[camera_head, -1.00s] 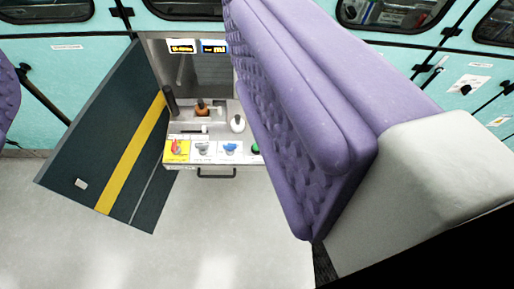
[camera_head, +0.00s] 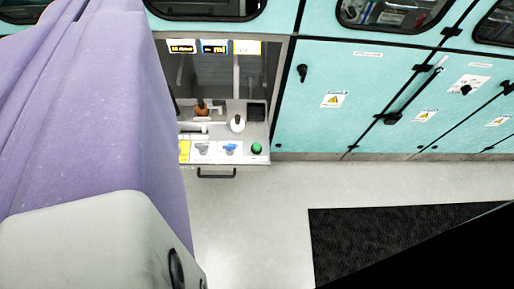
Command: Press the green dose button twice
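The green dose button (camera_head: 257,148) is a small round green knob at the right end of a white front panel. The panel belongs to a grey bench unit (camera_head: 252,158) set in an alcove in the far wall. Beside the button, to its left, are a blue knob (camera_head: 230,147) and a grey knob (camera_head: 203,148). A white rounded bottle (camera_head: 238,123) and a brown bottle (camera_head: 202,108) stand behind the knobs. My gripper's fingers do not show in the view, and nothing is seen touching the button.
A large purple padded seat with a pale grey end (camera_head: 100,235) fills the left side, close to me, and hides the unit's left part. Pale floor (camera_head: 255,215) lies open before the unit. A dark mat (camera_head: 380,235) lies at right. Turquoise cabinets (camera_head: 340,120) line the wall.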

